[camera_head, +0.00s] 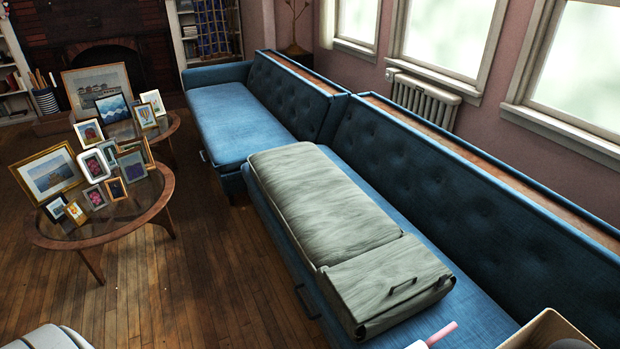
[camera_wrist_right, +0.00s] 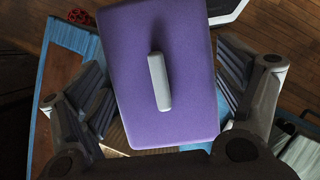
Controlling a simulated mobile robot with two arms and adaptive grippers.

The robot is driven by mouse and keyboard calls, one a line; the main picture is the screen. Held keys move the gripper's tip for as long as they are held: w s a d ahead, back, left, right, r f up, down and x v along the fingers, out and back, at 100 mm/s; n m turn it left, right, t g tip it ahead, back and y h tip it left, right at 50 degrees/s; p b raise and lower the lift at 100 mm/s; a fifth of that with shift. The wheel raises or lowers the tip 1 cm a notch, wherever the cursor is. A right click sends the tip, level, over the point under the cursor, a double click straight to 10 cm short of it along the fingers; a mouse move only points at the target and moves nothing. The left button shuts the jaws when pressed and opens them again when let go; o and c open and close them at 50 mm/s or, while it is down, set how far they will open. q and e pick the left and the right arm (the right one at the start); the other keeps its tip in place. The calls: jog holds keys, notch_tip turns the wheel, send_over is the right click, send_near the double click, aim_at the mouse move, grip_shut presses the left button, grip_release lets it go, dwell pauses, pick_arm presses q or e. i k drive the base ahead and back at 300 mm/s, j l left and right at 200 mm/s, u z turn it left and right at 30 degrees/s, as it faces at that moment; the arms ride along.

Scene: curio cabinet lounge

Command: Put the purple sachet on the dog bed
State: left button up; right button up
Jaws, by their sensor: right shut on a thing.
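The purple sachet (camera_wrist_right: 190,105) fills the middle of the right wrist view as a flat purple block with a grey handle-like bar on its face. My right gripper (camera_wrist_right: 162,75) is shut on it, with a dark ribbed finger at each side. Neither the sachet nor the right gripper shows in the head view. A long grey-green padded piece (camera_head: 325,205), which seems to be the dog bed, lies on the blue sofa seat. Its near end has a raised, flap-like section with a dark handle. Its top is bare. My left gripper is not in view.
The blue sofa (camera_head: 470,205) has a tufted back along the windows. A tan open box (camera_head: 545,330) and a white item with a pink stick (camera_head: 441,334) are at the bottom right. Glass tables (camera_head: 125,218) crowded with picture frames stand left. Wood floor (camera_head: 215,275) between is clear.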

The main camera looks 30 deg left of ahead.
aim_at(331, 212)
jog(key=i+j, duration=0.25)
jog(key=j, duration=0.2)
jog(key=i+j, duration=0.25)
jog(key=j, duration=0.15)
jog(key=i+j, duration=0.2)
jog(key=j, duration=0.25)
jog(key=i+j, duration=0.25)
jog(key=j, duration=0.2)
jog(key=i+j, duration=0.25)
jog(key=j, duration=0.15)
jog(key=i+j, duration=0.25)
jog(key=j, duration=0.2)
jog(key=i+j, duration=0.2)
jog(key=j, duration=0.2)
